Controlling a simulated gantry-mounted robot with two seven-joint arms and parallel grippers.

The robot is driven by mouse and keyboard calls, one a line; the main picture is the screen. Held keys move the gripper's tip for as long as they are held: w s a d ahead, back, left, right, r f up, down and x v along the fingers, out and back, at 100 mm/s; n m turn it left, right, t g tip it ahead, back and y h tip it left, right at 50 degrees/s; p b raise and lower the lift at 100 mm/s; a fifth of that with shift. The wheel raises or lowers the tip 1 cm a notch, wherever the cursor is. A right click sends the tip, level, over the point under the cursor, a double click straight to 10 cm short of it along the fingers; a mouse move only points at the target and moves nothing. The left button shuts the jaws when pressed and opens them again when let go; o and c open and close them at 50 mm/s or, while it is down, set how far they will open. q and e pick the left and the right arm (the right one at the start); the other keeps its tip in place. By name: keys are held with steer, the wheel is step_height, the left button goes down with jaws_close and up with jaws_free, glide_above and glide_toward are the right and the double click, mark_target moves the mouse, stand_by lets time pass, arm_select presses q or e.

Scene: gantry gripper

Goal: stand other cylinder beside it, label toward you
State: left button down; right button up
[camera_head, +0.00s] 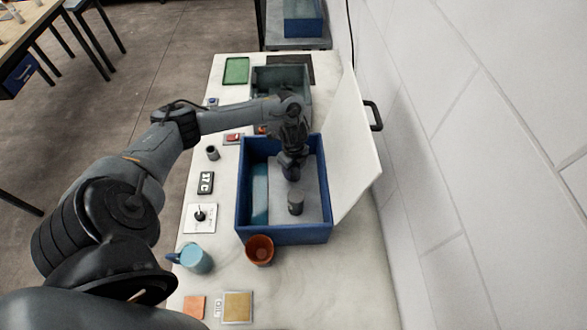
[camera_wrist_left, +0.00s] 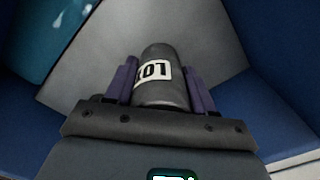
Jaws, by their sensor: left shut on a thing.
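My left gripper (camera_head: 291,174) is low inside the blue box (camera_head: 242,207), over its grey floor. In the left wrist view, the purple fingers of the gripper (camera_wrist_left: 161,85) are shut on a dark grey cylinder (camera_wrist_left: 162,98). A white label with dark characters shows on its side facing the wrist camera. In the head view the gripper mostly hides the held cylinder. A dark cylinder (camera_head: 296,203) stands upright on the box floor, apart from the gripper in the picture; I see no label on it. My right gripper is in neither view.
A white lid (camera_head: 346,150) stands open along the box's right side. A teal piece (camera_head: 260,193) lies along the inner left wall. An orange cup (camera_head: 259,250) and a light-blue mug (camera_head: 196,259) are near the box's front. A small dark cylinder (camera_head: 212,153) stands left of it.

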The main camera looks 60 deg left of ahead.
arm_select(q)
steer(key=shift+c, duration=2.1)
jaws_free()
steer(key=shift+r, duration=0.35)
step_height(320, 180, up, 12)
steer(key=p, duration=0.5)
steer(key=shift+f, duration=0.25)
